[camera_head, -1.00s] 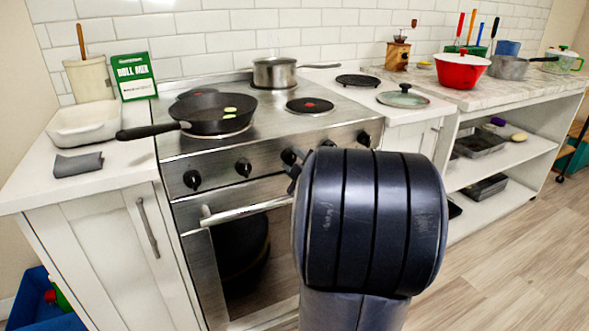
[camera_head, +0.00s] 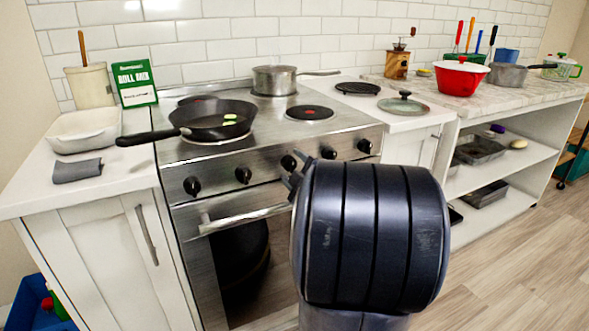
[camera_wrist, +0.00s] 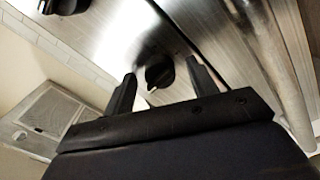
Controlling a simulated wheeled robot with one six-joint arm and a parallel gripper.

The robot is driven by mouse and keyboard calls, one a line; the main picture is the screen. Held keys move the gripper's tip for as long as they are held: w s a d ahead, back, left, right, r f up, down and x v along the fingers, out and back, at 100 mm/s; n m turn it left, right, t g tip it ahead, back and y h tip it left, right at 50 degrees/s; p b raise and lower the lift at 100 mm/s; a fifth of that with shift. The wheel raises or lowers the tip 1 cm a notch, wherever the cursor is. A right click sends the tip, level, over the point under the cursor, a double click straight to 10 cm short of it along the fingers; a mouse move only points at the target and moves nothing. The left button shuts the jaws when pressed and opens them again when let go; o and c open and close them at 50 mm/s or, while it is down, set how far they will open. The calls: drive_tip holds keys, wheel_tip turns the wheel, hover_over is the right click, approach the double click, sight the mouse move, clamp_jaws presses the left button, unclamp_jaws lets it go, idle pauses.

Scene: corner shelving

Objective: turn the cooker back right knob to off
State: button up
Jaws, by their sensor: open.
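The steel cooker (camera_head: 350,128) has a row of several black knobs on its front panel. In the head view, my gripper (camera_head: 294,168) is at the panel beside a middle knob (camera_head: 288,163), mostly hidden behind my arm. In the wrist view, my open gripper (camera_wrist: 161,72) has one finger on each side of a black knob (camera_wrist: 160,74). Contact cannot be made out. Another knob (camera_wrist: 66,5) shows at the upper left. I cannot tell which knob is the back right one. The back right hob plate (camera_head: 273,93) is under a steel saucepan (camera_head: 275,79).
The oven handle (camera_head: 235,220) runs just below the knobs and shows as a bar (camera_wrist: 280,75) in the wrist view. A black frying pan (camera_head: 212,119) stands on the front left plate, its handle pointing left. White counters flank the cooker.

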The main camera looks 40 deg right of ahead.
drive_tip(key=p+v, duration=0.2)
drive_tip(key=v, duration=0.8)
drive_tip(key=shift+s, duration=0.35)
drive_tip(key=shift+a, duration=0.15)
drive_tip(key=b+x, duration=0.2)
drive_tip(key=x, duration=0.8)
drive_tip(key=shift+f, duration=0.1)
drive_tip(key=shift+w, duration=0.35)
drive_tip(key=shift+s, duration=0.1)
